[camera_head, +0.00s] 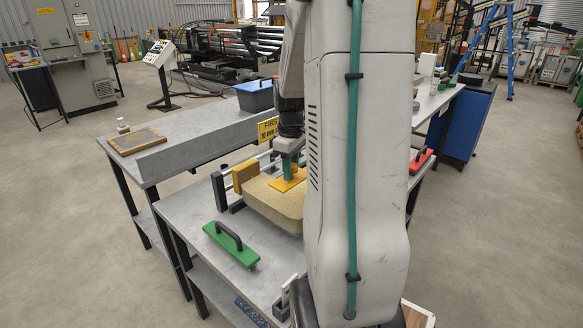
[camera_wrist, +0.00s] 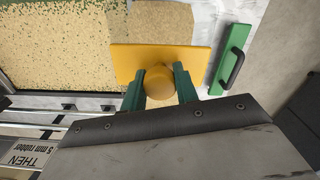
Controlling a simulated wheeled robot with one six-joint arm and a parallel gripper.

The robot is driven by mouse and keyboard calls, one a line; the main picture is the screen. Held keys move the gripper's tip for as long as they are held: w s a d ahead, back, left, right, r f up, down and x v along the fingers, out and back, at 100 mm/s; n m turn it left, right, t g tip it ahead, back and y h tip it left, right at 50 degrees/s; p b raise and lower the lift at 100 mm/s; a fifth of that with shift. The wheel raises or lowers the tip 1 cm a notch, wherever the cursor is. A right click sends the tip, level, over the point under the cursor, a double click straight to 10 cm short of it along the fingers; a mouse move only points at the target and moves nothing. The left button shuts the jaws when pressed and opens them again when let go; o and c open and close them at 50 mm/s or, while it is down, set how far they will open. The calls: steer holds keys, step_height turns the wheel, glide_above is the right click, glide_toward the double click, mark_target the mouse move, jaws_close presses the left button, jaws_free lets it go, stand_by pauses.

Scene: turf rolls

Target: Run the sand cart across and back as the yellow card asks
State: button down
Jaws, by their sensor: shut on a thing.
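My gripper (camera_head: 288,172) has its green fingers closed on the round knob of a flat yellow plate (camera_head: 288,183). In the wrist view my gripper (camera_wrist: 160,86) has a finger on each side of the knob, and the yellow plate (camera_wrist: 125,62) spreads out beyond it. The plate is at the right end of a sandy tan bed (camera_head: 268,205), which shows green flecks in the wrist view (camera_wrist: 75,45). I cannot tell for sure which thing is the sand cart. The yellow card (camera_head: 268,129) behind reads "FIRST 10 mm"; the wrist view shows "THEN 5 mm rubber". My arm hides part of it.
A green block with a black handle (camera_head: 230,244) lies on the table near the front; a red one (camera_head: 421,160) is at the right. A brown-yellow block (camera_head: 245,175) stands by the rails.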

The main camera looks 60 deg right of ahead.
steer(key=shift+a, duration=0.2)
steer(key=c, duration=1.2)
jaws_free()
steer(key=shift+w+a, duration=0.1)
steer(key=shift+c, duration=0.2)
steer(key=shift+o, duration=0.9)
steer(key=shift+a, duration=0.15)
steer(key=shift+d+r, duration=0.1)
steer(key=shift+d, duration=0.1)
steer(key=shift+r, duration=0.3)
step_height(320, 180, up, 7)
steer(key=shift+r, duration=0.1)
